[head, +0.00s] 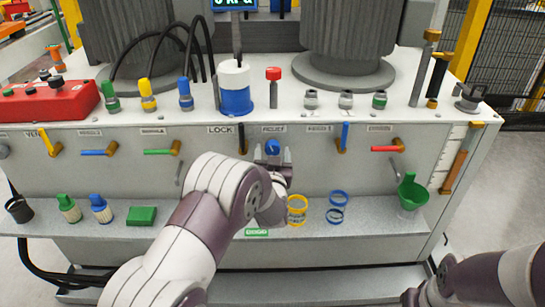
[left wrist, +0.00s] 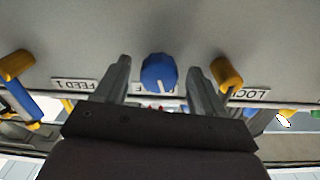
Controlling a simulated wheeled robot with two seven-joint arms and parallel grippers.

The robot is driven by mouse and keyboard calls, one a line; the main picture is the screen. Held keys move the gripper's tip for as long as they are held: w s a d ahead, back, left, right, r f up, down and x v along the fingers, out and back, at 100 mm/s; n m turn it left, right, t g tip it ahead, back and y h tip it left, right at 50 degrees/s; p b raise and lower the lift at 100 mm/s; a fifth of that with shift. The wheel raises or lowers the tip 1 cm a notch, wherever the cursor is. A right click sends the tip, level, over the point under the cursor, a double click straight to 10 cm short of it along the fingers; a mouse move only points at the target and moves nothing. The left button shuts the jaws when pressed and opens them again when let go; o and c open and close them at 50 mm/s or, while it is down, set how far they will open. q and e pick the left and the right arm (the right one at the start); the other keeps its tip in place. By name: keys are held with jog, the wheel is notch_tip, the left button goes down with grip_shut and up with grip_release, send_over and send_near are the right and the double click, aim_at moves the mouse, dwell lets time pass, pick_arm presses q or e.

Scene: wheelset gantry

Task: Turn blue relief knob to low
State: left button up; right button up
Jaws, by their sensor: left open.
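The blue relief knob (head: 272,147) is on the front panel below a label that is mostly hard to read. In the left wrist view the knob (left wrist: 159,72) shows a short white pointer line, seen here on its lower edge. My left gripper (head: 273,158) is open in front of the panel at the knob. In the left wrist view its fingers (left wrist: 159,82) stand apart on either side of the knob, with visible gaps. I cannot tell how deep the fingers reach around it. My right gripper is not seen; only part of my right arm shows at the lower right.
A yellow-handled lever (left wrist: 226,73) by the LOCK label is close beside one finger. Blue (head: 344,137) and red (head: 386,148) levers are to the right.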

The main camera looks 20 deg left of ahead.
pick_arm(q)
jog(key=shift+w, duration=0.25)
jog(key=c, duration=1.1)
jog(key=shift+o, duration=0.2)
jog(key=n+b, duration=0.1)
jog(key=n, duration=0.2)
jog(key=shift+f, duration=0.15)
jog(key=n+b, duration=0.2)
jog(key=n, duration=0.2)
jog(key=shift+n+b, duration=0.3)
jog(key=shift+b, duration=0.1)
jog(key=n+b, duration=0.2)
jog(key=n, duration=0.2)
jog(key=shift+d+b, duration=0.1)
jog(key=shift+b, duration=0.2)
jog(key=shift+n+b, duration=0.7)
jog(key=shift+n, duration=0.6)
